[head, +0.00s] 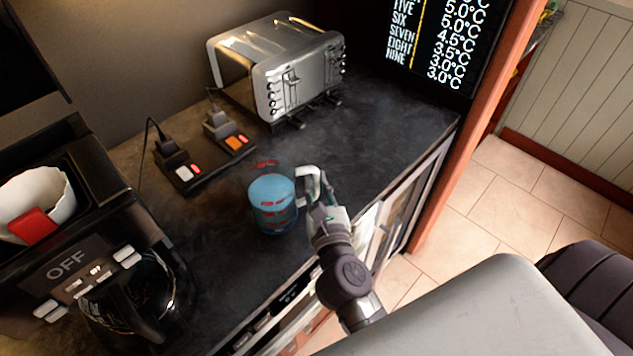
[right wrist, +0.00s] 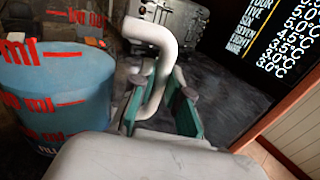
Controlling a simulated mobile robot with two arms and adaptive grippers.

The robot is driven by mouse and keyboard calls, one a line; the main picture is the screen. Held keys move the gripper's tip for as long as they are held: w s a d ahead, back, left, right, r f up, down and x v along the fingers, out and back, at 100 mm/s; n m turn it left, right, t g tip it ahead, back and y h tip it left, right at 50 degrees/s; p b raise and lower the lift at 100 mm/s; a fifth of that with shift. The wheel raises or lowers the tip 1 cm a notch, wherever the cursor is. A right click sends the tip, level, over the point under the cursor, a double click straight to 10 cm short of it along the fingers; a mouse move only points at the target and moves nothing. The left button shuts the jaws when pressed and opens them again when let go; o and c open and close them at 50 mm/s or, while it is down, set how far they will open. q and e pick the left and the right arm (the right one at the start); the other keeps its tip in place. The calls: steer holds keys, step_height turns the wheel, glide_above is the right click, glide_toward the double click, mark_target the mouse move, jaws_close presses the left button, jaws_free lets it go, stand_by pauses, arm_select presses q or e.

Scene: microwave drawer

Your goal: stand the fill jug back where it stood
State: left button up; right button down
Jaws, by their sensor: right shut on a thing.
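The fill jug (head: 272,205) is a clear jug with blue contents, red markings and a pale handle. It is upright over the dark counter near its front edge, in the middle of the head view. I cannot tell whether its base touches the counter. In the right wrist view the jug (right wrist: 55,98) fills the left side, with large red "ml" marks. My right gripper (head: 316,187) is shut on the jug's handle (right wrist: 158,62), on the jug's right side. The green finger pads (right wrist: 165,108) lie on both sides of the handle. My left gripper is not in view.
A coffee maker (head: 65,262) with a glass carafe stands at the left. A power strip (head: 208,165) with two plugs lies behind the jug. A chrome toaster (head: 275,70) stands at the back. A dark temperature screen (head: 430,45) is at the right. Counter (head: 390,125) right of the toaster is clear.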

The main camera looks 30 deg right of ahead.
steer(key=shift+r, duration=0.15)
steer(key=c, duration=1.1)
jaws_free()
steer(key=shift+f, duration=0.2)
steer(key=v, duration=1.2)
steer(key=shift+s, duration=0.1)
